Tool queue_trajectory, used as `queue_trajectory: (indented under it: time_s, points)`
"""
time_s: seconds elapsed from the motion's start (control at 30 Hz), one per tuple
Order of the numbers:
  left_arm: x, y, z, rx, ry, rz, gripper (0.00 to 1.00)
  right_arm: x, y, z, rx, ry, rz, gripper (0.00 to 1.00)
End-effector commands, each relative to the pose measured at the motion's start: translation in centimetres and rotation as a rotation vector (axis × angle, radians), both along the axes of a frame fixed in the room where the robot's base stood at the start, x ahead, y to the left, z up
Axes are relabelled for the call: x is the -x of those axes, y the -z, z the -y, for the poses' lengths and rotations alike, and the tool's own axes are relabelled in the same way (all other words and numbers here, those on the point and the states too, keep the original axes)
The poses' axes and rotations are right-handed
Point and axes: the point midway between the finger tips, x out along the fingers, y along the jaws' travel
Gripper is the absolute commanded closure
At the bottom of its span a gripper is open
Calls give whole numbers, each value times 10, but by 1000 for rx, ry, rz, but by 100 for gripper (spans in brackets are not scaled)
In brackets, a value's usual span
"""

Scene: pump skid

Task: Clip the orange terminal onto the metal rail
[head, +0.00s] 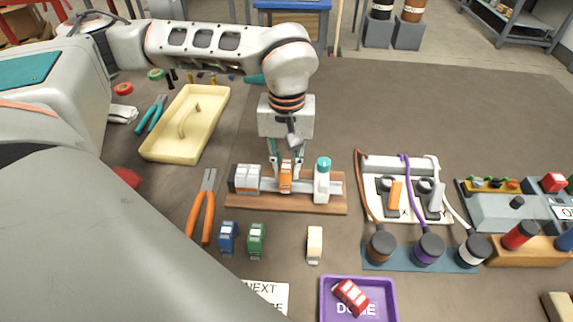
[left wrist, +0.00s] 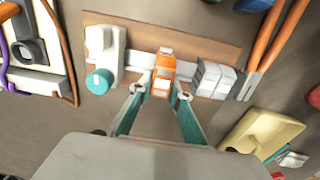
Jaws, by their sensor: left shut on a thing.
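The orange terminal (head: 285,178) is between the fingers of my left gripper (head: 286,172), which is shut on it. It is upright at the metal rail (head: 303,184) on the wooden board (head: 285,207). In the left wrist view the orange terminal (left wrist: 161,72) shows between the fingertips, over the rail line. Grey terminals (head: 245,178) stand to its left on the rail, and a white part with a teal cap (head: 322,178) stands to its right. Whether the terminal is seated on the rail cannot be told. My right gripper is not in view.
Blue (head: 228,237), green (head: 256,240) and cream (head: 315,245) terminals stand in front of the board. Orange-handled pliers (head: 204,205) lie left. A purple tray (head: 391,288) holds a red terminal (head: 351,296). A yellow tray (head: 160,148) lies behind left. The table behind right is clear.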

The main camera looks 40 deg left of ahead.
Motion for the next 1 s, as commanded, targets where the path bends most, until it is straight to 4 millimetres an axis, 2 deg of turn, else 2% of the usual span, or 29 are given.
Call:
queue_trajectory:
  time_s: [1.0]
  points:
    - [0,12,0,0,0,0,100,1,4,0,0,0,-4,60]
